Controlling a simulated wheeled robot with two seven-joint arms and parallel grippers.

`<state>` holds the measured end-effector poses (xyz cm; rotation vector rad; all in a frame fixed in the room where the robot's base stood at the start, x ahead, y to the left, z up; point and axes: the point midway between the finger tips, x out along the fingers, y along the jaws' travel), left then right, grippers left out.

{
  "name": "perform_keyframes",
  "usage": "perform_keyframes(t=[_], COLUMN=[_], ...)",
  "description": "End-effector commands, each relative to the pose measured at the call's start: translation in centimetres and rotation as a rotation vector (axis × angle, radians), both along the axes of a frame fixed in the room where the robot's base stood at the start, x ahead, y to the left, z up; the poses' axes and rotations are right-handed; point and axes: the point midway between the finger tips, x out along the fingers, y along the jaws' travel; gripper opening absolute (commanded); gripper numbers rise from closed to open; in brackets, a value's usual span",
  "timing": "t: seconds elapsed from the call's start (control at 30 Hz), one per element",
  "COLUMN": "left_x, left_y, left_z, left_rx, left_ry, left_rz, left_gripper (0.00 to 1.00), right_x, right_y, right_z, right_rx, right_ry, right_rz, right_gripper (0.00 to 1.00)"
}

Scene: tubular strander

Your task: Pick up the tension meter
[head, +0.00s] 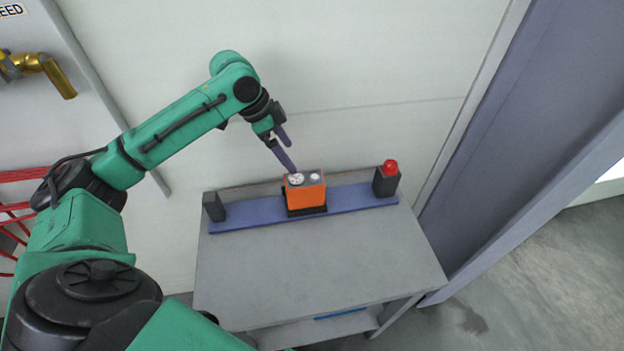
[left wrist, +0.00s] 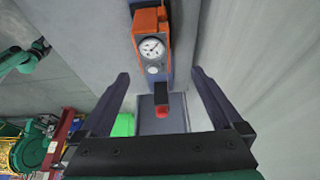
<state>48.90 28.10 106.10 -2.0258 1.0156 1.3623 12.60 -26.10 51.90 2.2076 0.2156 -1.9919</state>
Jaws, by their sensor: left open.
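The tension meter (head: 305,192) is an orange box with a dark base and round dials on top. It stands on a blue strip towards the back of a grey table. In the left wrist view the meter (left wrist: 150,30) shows at the top centre, its white dial facing the camera. My left gripper (head: 289,153) is open, above and just behind the meter. Its two fingers (left wrist: 160,82) are spread with nothing held between them. In the head view one fingertip overlaps the meter's top edge; I cannot tell whether they touch. My right gripper is not in view.
The grey table (head: 310,265) is bare in front of the blue strip (head: 250,213). A dark block (head: 213,206) stands at the strip's left end and a red button on a dark box (head: 387,180) at its right. A pale wall (head: 380,60) rises close behind.

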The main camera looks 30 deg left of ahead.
Motion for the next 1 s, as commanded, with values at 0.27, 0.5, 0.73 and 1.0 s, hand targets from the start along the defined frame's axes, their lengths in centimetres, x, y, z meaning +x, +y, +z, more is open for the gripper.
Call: perform_keyframes(t=[0.27, 0.5, 0.73, 1.0], left_x=[1.2, 1.7, 1.9, 1.9], left_y=[-1.8, -3.4, -3.6, -3.6], left_z=[-4.9, -8.8, -9.9, -9.9], left_rx=[-0.001, -0.002, 0.001, 0.001], left_ry=[0.000, 0.001, -0.002, -0.002], left_rz=[0.000, 0.000, 0.000, 0.000], left_gripper=[1.00, 1.00, 1.00, 0.16], right_x=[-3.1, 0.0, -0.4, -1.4], right_y=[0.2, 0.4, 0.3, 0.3], right_z=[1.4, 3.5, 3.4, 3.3], right_rx=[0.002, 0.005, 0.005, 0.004], right_ry=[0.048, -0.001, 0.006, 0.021], right_rz=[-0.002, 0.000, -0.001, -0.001], right_gripper=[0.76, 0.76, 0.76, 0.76])
